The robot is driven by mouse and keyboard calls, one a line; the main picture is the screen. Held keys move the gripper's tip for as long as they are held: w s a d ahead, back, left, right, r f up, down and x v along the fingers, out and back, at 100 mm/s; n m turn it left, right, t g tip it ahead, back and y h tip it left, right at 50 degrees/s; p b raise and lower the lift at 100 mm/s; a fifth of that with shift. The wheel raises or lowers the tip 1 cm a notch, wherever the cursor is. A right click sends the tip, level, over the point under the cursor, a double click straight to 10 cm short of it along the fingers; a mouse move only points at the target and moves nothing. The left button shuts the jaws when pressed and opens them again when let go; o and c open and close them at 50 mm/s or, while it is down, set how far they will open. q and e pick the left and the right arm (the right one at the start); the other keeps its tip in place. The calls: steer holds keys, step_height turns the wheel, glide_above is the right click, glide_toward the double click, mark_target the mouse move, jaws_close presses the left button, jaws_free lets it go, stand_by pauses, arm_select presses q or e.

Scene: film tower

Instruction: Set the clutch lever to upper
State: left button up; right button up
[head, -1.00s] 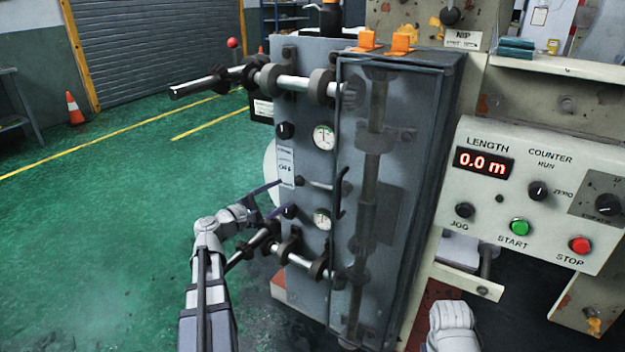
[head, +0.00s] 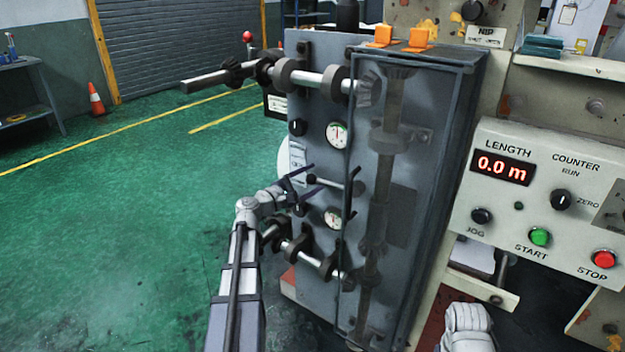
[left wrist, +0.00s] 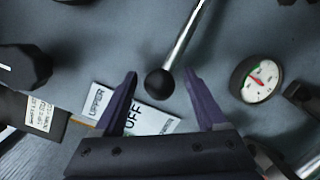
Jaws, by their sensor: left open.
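The clutch lever (left wrist: 183,38) is a bright metal rod with a black ball knob (left wrist: 160,83), standing out from the grey gearbox panel. In the head view the lever (head: 333,185) points left, its knob near my fingertips. My left gripper (left wrist: 160,73) is open, its dark fingers on either side of the knob and apart from it; it also shows in the head view (head: 314,178). A white label plate (left wrist: 150,122) reading UPPER and OFF lies behind the fingers, its lower text partly hidden. My right gripper is not in view.
Two round gauges (head: 337,134) (head: 333,217) sit above and below the lever. A shaft (head: 310,80) with collars crosses above and another (head: 300,250) below, close to my left forearm. A counter panel (head: 545,200) stands at right. Green floor at left is open.

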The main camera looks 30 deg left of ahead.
arm_select(q)
steer(key=shift+w, duration=0.25)
jaws_close()
stand_by(0.5)
stand_by(0.9)
